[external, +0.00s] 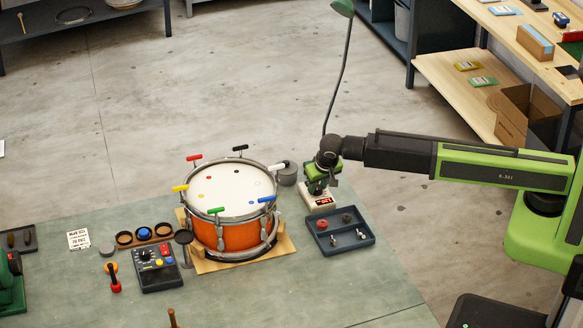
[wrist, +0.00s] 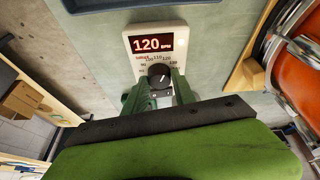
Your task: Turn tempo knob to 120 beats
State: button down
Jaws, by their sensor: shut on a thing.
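The tempo box (external: 322,204) is a small white unit with a red-lit display, standing at the right part of the bench behind the grey tray. In the wrist view its display (wrist: 152,45) reads 120 BPM. Below the display is the dark tempo knob (wrist: 159,76) with a pale pointer line and a printed number scale around it. My gripper (wrist: 160,92) is shut on the tempo knob, with a green finger on each side. In the external view my gripper (external: 318,184) comes down over the box and hides the knob.
A grey tray (external: 341,235) with small parts lies just in front of the box. An orange drum (external: 206,235) with coloured clamps stands to the left, and a grey round container (external: 287,175) sits between. A lamp (external: 345,70) rises behind. A control pad (external: 158,268) lies further left.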

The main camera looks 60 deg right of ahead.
jog(key=shift+m, duration=0.5)
jog(key=c, duration=1.3)
grip_release()
jog(key=p+v, duration=1)
jog(key=v, duration=0.1)
jog(key=p+v, duration=0.6)
jog(key=shift+w+a+r, duration=0.25)
jog(key=shift+f, duration=0.1)
